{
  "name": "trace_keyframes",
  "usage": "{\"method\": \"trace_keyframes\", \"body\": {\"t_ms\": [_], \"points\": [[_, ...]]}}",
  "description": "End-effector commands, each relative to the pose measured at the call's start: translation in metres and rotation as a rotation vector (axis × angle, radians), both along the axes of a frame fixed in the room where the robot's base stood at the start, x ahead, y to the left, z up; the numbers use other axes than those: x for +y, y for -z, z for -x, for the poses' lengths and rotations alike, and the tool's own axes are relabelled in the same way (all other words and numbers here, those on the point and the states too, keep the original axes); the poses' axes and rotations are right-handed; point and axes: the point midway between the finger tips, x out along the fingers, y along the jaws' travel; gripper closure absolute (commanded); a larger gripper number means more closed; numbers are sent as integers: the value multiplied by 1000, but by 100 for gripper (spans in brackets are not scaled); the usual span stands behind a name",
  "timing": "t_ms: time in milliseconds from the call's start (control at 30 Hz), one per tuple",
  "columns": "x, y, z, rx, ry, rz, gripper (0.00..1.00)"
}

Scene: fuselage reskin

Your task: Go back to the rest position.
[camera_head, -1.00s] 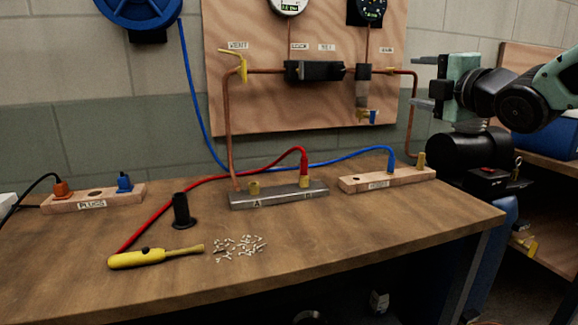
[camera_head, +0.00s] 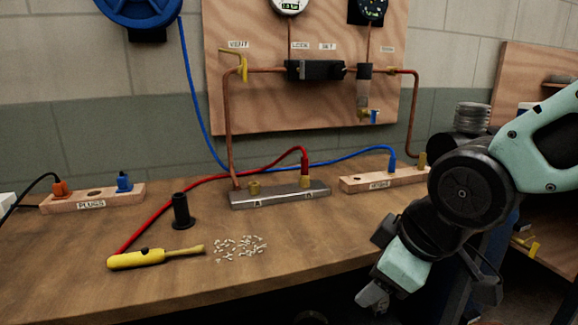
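My gripper (camera_head: 373,296) is at the lower right, in front of the bench's right front edge and apart from the objects on the bench. It points down and to the left, below a dark round wrist joint and a pale green arm link. A grey fingertip shows at its end. The fingers overlap from this angle, so the gap between them is hidden. I see nothing held at the tip.
The wooden bench (camera_head: 330,228) carries a yellow tool (camera_head: 150,258), several small rivets (camera_head: 240,247), a black cylinder (camera_head: 181,211), a metal block (camera_head: 280,194) with a red hose (camera_head: 215,178), and a wooden holder (camera_head: 365,181). A plumbed board (camera_head: 310,110) hangs behind.

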Motion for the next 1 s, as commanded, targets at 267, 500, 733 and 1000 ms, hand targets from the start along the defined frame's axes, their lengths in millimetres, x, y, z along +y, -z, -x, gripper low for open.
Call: {"method": "trace_keyframes", "body": {"t_ms": [267,500,733,1000], "points": [[-6,41,119,385,209,91,36],[-10,2,140,451,259,120,36],[-10,-53,139,449,259,118,36],[-10,-99,139,449,259,119,36]]}}
